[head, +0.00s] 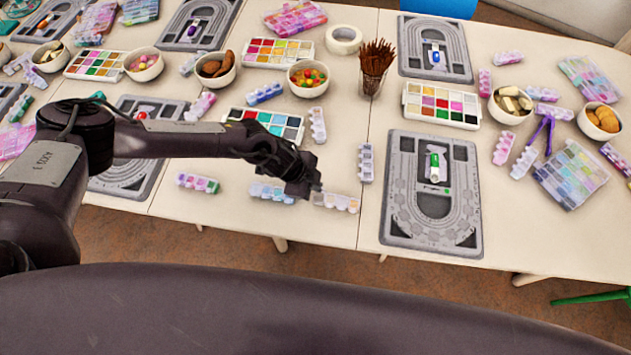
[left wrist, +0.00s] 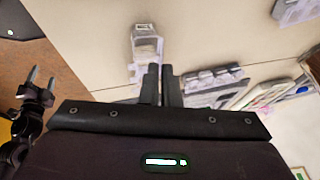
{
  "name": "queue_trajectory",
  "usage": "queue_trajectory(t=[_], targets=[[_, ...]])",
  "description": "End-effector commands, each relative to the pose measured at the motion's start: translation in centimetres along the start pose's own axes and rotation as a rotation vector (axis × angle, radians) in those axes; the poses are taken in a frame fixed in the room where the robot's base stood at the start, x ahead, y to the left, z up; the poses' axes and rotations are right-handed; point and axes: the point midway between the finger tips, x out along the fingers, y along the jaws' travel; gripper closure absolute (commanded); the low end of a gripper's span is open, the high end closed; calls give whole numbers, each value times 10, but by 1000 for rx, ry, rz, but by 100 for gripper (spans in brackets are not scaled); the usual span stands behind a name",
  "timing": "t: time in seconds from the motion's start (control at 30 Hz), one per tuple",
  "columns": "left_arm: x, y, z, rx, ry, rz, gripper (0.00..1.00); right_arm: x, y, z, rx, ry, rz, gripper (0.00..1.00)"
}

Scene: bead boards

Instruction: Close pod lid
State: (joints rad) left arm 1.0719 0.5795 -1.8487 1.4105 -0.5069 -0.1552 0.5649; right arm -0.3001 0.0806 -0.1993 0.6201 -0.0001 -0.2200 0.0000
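A pale pod strip (head: 336,202) lies near the front edge of the table, just right of my left gripper (head: 302,188). In the left wrist view, a clear-lidded pod strip (left wrist: 146,45) lies just beyond the fingertips, with a small flap (left wrist: 133,72) at its near end. The left gripper (left wrist: 160,68) has its fingers almost together, with only a thin gap and nothing seen between them. Another pod strip (head: 270,193), bluish, lies just left of the gripper. I cannot tell whether the fingertips touch a lid. My right gripper (left wrist: 41,78) shows at the left wrist view's edge, fingers apart.
A grey bead board (head: 432,236) lies to the right, with a green-marked item on it. Another pod (head: 366,163) stands behind, and a pink-green pod (head: 198,183) lies to the left. Bead trays (head: 264,125), bowls (head: 308,78) and a cup of sticks (head: 375,68) fill the back.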

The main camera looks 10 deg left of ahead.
Motion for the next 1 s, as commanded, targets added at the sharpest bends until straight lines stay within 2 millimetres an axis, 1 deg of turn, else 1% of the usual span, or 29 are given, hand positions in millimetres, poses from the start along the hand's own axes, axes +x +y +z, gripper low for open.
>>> queue_trajectory(t=[0.03, 0.17, 0.27, 0.53, 0.7, 0.8, 1.0], targets=[[0, 5, 1, 5, 1, -18, 100, 0, -1, 0, 0, 0, -1, 39], [2, 12, 2, 37, 0, -99, 100, 3, -2, 0, 0, 1, -3, 39], [4, 17, 3, 66, 1, -170, 100, 10, -3, 0, 0, 1, -3, 39], [10, 29, 5, 141, -1, -350, 100, 39, -4, 3, 0, 1, -3, 39], [11, 33, 5, 177, -1, -433, 100, 55, -4, 4, 0, 1, -3, 39], [11, 34, 5, 192, -1, -468, 100, 61, -4, 5, 0, 0, -3, 39], [10, 35, 4, 209, 0, -504, 100, 66, -4, 6, 0, 0, -3, 39]])
